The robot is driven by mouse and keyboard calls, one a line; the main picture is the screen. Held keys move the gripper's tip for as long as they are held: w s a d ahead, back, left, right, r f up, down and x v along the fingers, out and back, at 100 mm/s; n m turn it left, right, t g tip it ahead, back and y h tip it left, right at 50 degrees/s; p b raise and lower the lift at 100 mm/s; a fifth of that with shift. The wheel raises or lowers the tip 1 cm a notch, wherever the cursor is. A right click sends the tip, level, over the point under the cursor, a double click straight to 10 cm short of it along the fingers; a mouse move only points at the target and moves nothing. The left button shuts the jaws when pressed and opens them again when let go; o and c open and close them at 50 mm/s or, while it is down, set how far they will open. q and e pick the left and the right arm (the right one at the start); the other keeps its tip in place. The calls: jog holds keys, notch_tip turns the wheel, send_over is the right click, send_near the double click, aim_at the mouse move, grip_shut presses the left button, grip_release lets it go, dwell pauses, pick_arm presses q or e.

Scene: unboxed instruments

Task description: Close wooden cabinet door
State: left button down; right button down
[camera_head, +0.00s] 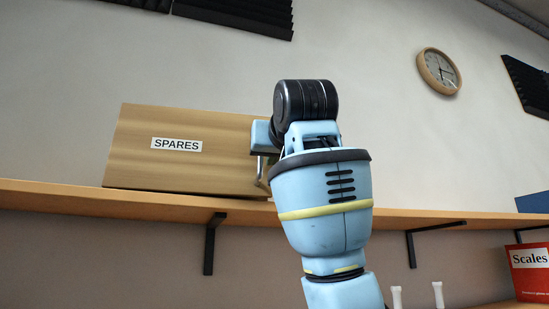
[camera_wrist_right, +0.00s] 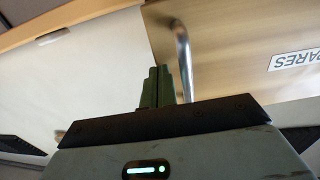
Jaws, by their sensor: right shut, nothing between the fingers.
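The wooden cabinet (camera_head: 215,130) sits on the wall shelf, its door face marked SPARES. The door (camera_wrist_right: 230,60) also shows in the right wrist view, with its metal bar handle (camera_wrist_right: 183,55). From these views I cannot tell whether a gap remains along the door's edge. My right arm covers the cabinet's right end in the head view. My right gripper (camera_wrist_right: 157,85) is shut and empty, its fingers beside the handle near the door's edge. I cannot tell whether they touch the door. My left gripper is in neither view.
The wooden shelf (camera_head: 70,197) runs under the cabinet on black brackets (camera_head: 210,245). A round clock (camera_head: 439,71) hangs on the wall at upper right. A red Scales box (camera_head: 529,272) stands at lower right. The shelf right of my arm looks mostly clear.

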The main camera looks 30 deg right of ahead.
jog(key=w, duration=0.1)
jog(key=w+d+y, duration=0.1)
jog(key=w+n, duration=0.1)
jog(key=shift+w+d+t+y, duration=0.3)
jog(key=shift+d+y, duration=0.05)
jog(key=shift+y, duration=0.05)
